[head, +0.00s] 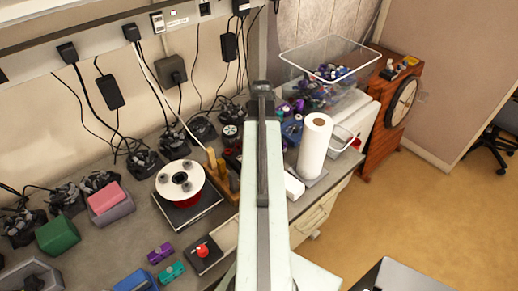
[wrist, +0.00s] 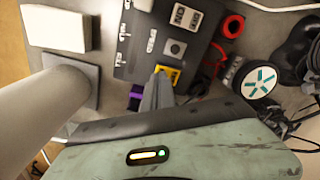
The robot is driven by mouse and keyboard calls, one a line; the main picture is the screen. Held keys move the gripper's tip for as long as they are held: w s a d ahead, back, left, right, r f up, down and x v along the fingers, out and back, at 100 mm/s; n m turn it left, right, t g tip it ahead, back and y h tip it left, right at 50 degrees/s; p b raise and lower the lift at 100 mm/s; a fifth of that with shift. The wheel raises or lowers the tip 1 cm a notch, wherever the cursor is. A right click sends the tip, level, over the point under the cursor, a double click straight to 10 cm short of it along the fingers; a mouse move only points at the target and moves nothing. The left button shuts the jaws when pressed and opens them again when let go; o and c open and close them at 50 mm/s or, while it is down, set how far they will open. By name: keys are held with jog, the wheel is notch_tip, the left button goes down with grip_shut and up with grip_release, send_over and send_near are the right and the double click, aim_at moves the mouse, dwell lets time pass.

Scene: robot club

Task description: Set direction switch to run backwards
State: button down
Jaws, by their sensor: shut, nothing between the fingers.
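A dark control box (wrist: 140,58) lies in the upper middle of the wrist view. In the head view my gripper (head: 263,88) is at the arm's far end, and the arm hides most of the box.
A paper towel roll (head: 314,145) stands right of my arm and close in the wrist view (wrist: 38,118). A white block (wrist: 57,25), a red ring (wrist: 233,26) and a wheel with a teal star (wrist: 255,80) surround the box.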

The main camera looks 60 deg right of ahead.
jog(key=shift+f+b, duration=0.7)
jog(key=shift+f, duration=0.05)
jog(key=shift+r, duration=0.1)
notch_tip(320, 180, up, 7)
jog(key=p, duration=0.7)
jog(key=shift+w+a, duration=0.1)
dwell(0.4)
